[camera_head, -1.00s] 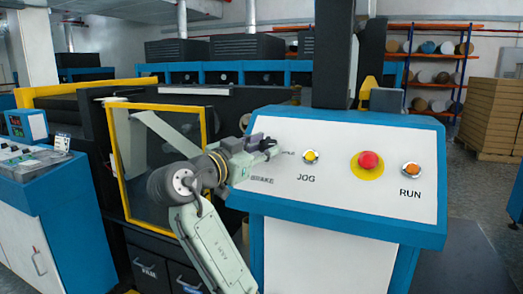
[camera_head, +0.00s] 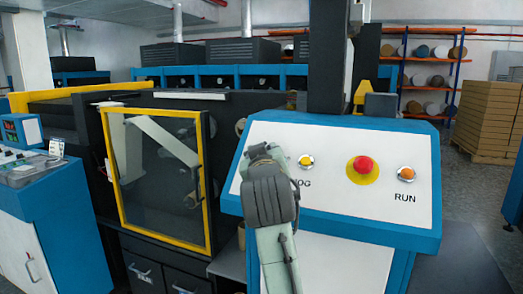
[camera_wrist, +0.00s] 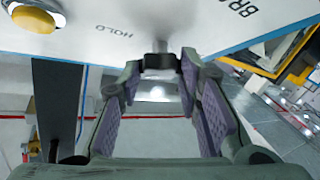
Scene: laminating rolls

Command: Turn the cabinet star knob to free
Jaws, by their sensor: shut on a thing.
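The star knob (camera_wrist: 159,62) is a small dark knob on a short stem at the control panel, in the wrist view. My gripper (camera_wrist: 160,73) is shut on it, one purple-padded finger on each side. The word HOLD is printed to the left of the knob and part of BRAKE to the right; the FREE marking does not show. In the head view my arm stands over the panel's left part and hides the knob and my fingers. The knob's exact angle cannot be told.
The white control panel (camera_head: 330,193) in its blue frame carries a yellow JOG button (camera_head: 305,161), a red stop button (camera_head: 363,166) and an orange RUN button (camera_head: 406,174). A yellow-framed door (camera_head: 157,180) stands to the left. The JOG button is close to my arm.

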